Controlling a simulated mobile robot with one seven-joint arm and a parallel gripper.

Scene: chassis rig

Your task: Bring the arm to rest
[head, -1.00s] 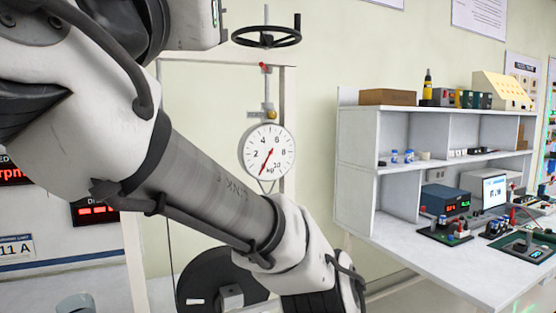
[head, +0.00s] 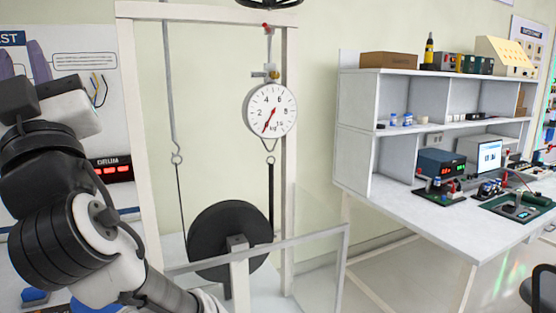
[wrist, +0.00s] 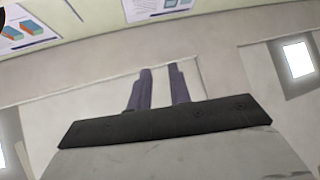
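My arm (head: 95,240) rises from the lower middle toward the left side of the head view, bent at a dark joint. My gripper (head: 22,52) points up at the far left, with two purple-grey fingers apart in front of a wall poster. In the wrist view my gripper (wrist: 160,72) also shows two fingers with a clear gap and nothing between them. The wrist camera faces upper wall and ceiling.
Right of my arm stands a white frame (head: 126,130) with a dial scale (head: 270,110), a black drum (head: 230,228) and a clear guard with a pale rim (head: 346,270). A white bench with shelves (head: 430,200) holds instruments at the right. A dark chair (head: 540,290) is at the lower right.

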